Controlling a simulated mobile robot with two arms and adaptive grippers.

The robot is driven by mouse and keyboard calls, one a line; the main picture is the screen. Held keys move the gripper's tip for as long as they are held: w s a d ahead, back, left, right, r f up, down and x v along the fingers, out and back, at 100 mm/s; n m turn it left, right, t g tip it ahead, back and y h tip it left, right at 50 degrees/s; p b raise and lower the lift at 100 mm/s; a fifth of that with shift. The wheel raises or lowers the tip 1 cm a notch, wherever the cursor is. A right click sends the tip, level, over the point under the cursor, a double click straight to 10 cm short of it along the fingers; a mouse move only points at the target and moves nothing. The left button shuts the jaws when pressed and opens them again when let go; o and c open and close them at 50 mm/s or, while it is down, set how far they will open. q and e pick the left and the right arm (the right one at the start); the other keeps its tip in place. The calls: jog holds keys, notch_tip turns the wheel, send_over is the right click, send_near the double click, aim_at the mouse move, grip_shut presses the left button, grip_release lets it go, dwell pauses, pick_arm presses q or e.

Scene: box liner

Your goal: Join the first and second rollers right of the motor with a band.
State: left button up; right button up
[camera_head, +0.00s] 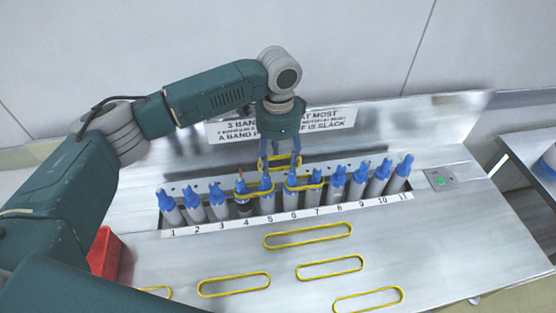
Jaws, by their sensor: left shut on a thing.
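My left gripper (281,165) is above the rollers numbered 5 (267,204) and 6 (290,201), its fingers pointing down. It is shut on a yellow band (284,160), which is partly hidden by the fingers. The motor (243,208) is the darker unit with an orange top at number 4. One yellow band (262,188) appears to loop around the motor and roller 5. Another yellow band (310,187) appears to loop around rollers 6 and 7 (313,200). I cannot tell whether the held band touches a roller. My right gripper is out of view.
Loose yellow bands lie on the metal deck: a long one (308,235), others (233,284), (330,267), and (368,299) nearer the front. A red bin (105,252) stands at left. A green button (440,181) is at right. A sign (325,121) is behind my gripper.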

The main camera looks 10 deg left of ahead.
aim_at(278, 170)
pick_arm(q)
notch_tip(278, 170, down, 4)
jog(key=b, duration=0.4)
jog(key=shift+f, duration=0.1)
notch_tip(278, 170, down, 4)
jog(key=shift+w+r, duration=0.1)
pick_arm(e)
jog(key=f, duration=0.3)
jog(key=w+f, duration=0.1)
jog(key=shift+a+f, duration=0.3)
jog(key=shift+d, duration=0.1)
pick_arm(q)
jog(key=o, duration=0.9)
jog(key=shift+o, duration=0.2)
